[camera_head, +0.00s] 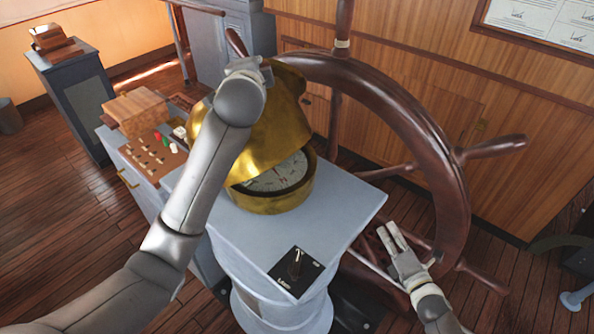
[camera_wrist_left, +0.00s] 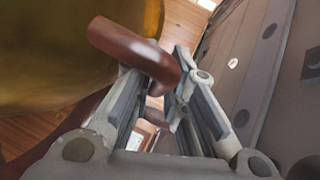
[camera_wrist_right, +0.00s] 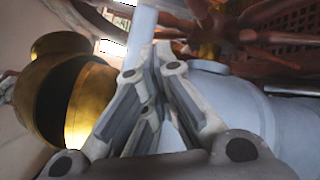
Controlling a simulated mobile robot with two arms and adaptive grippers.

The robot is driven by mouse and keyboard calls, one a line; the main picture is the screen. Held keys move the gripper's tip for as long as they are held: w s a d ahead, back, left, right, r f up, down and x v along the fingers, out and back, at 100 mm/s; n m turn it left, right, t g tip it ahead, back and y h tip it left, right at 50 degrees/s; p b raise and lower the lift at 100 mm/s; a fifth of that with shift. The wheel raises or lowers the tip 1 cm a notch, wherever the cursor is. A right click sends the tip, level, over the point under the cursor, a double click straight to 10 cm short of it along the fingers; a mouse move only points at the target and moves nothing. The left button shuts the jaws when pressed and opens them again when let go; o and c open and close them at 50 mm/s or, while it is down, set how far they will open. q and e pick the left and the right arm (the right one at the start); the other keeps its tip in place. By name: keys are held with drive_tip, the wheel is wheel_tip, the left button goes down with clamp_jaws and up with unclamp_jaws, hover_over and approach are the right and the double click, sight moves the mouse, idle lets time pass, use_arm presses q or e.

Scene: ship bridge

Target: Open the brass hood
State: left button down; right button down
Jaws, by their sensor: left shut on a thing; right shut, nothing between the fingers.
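The brass hood (camera_head: 268,128) is tilted up off the round compass bowl (camera_head: 275,200). Part of the white compass card (camera_head: 275,178) shows in the gap at the front. My left gripper (camera_head: 258,70) is at the top of the hood, partly hidden by my own wrist. In the left wrist view its fingers (camera_wrist_left: 155,82) are shut on a brown handle (camera_wrist_left: 135,50) beside the brass hood (camera_wrist_left: 60,55). My right gripper (camera_head: 391,236) is shut and empty, right of the pedestal. In the right wrist view the hood (camera_wrist_right: 85,95) is left of the right fingers.
The grey pedestal top (camera_head: 345,205) bears a black switch plate (camera_head: 296,271). A large wooden wheel (camera_head: 440,150) stands close behind and to the right, near my right gripper. A console with small levers (camera_head: 150,160) is at the left. Open floor (camera_head: 60,200) lies farther left.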

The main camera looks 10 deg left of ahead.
drive_tip(key=a+r+n+y, duration=0.2)
drive_tip(key=a+r+n, duration=0.1)
drive_tip(key=r+n, duration=0.1)
drive_tip(key=s+a+r+n+g+y, duration=0.1)
drive_tip(key=a+r+n+y, duration=0.1)
drive_tip(key=a+r+n, duration=0.1)
drive_tip(key=a+r+n+y, duration=0.3)
drive_tip(key=r+n, duration=0.2)
drive_tip(key=shift+s+a, duration=0.1)
drive_tip(key=shift+s, duration=0.15)
drive_tip(key=s+a+r+n+g+y, duration=0.2)
drive_tip(key=s+a+n+g+y, duration=0.15)
drive_tip(key=a+n, duration=0.3)
drive_tip(key=shift+n+g, duration=0.35)
drive_tip(key=shift+w+a+r, duration=0.9)
drive_tip(key=shift+w+a, duration=0.15)
drive_tip(key=shift+a, duration=0.5)
drive_tip(key=shift+w+a+r, duration=0.85)
drive_tip(key=shift+w+a, duration=0.2)
drive_tip(key=shift+a, duration=0.55)
drive_tip(key=shift+w+a+r, duration=0.9)
drive_tip(key=shift+w+a, duration=0.15)
drive_tip(key=shift+a, duration=0.5)
